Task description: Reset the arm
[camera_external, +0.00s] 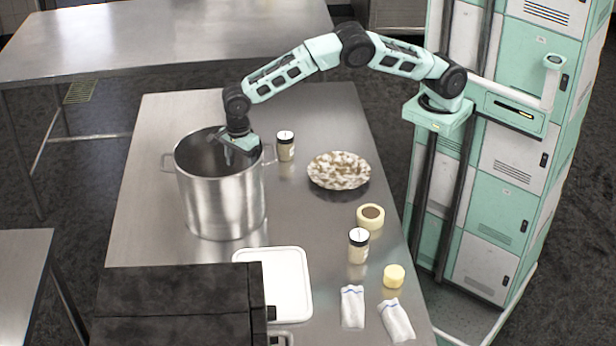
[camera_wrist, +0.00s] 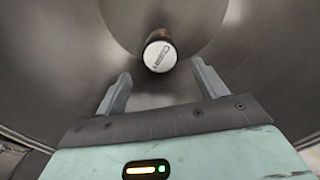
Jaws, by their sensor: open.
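My gripper (camera_wrist: 160,88) is open and empty, its two fingers spread in the wrist view. In the external view my gripper (camera_external: 228,155) points down at the mouth of a large steel pot (camera_external: 222,205), with my arm reaching in from the right. Inside the pot, the wrist view shows a small jar with a white lettered lid (camera_wrist: 160,55). It lies beyond the fingertips and apart from them. The jar inside the pot is hidden in the external view.
The steel table (camera_external: 190,105) also holds a jar (camera_external: 285,146), a patterned bowl (camera_external: 339,171), a tape-like ring (camera_external: 370,216), another jar (camera_external: 358,246), a small yellow piece (camera_external: 393,275), folded cloths (camera_external: 352,307) and a white tray (camera_external: 290,270). A dark box (camera_external: 175,300) stands in front.

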